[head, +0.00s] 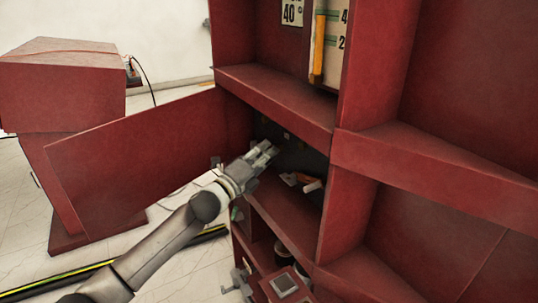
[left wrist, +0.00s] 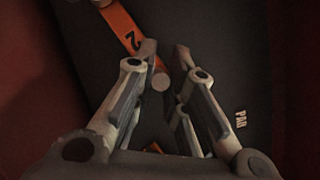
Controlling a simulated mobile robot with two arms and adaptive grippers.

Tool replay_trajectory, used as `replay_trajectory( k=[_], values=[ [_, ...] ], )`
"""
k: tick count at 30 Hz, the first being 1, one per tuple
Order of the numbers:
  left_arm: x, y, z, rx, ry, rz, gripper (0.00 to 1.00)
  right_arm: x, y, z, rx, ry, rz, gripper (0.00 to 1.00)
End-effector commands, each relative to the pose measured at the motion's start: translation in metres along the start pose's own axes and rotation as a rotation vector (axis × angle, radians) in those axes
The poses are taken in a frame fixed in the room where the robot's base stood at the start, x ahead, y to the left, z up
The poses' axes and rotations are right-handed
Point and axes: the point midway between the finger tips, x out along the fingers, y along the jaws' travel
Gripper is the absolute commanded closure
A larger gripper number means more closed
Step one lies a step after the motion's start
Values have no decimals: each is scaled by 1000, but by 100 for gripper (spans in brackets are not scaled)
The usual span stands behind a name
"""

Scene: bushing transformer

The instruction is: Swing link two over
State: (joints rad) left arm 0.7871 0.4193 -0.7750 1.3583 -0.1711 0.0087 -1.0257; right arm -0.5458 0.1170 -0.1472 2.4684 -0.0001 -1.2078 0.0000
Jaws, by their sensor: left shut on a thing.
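Link two is an orange bar (left wrist: 122,22) marked "2", lying against a dark panel (left wrist: 230,50) in the left wrist view. Its lower end runs down to my left gripper (left wrist: 165,58). The gripper is shut on the link's end, with a pale round knob (left wrist: 161,82) showing between the fingers. In the head view my left gripper (head: 266,152) reaches into a dark compartment of the red cabinet, and the link itself cannot be made out there. My right gripper is not in view.
The red cabinet door (head: 140,150) stands open left of my arm. A red shelf edge (head: 275,100) runs above the gripper. Small orange and white parts (head: 312,186) sit to its right. A red box-like stand (head: 62,95) is at the far left.

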Motion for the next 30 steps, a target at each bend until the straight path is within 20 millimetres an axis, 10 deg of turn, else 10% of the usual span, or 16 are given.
replay_trajectory(
  k=[12, 17, 30],
  values=[
    [-1, 3, -1, 5, 2, 3, 100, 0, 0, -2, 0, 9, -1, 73],
    [-1, 3, -1, 5, 2, 3, 67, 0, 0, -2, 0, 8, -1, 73],
    [-8, 2, 0, 4, 1, 1, 65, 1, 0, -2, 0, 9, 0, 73]
  ],
)
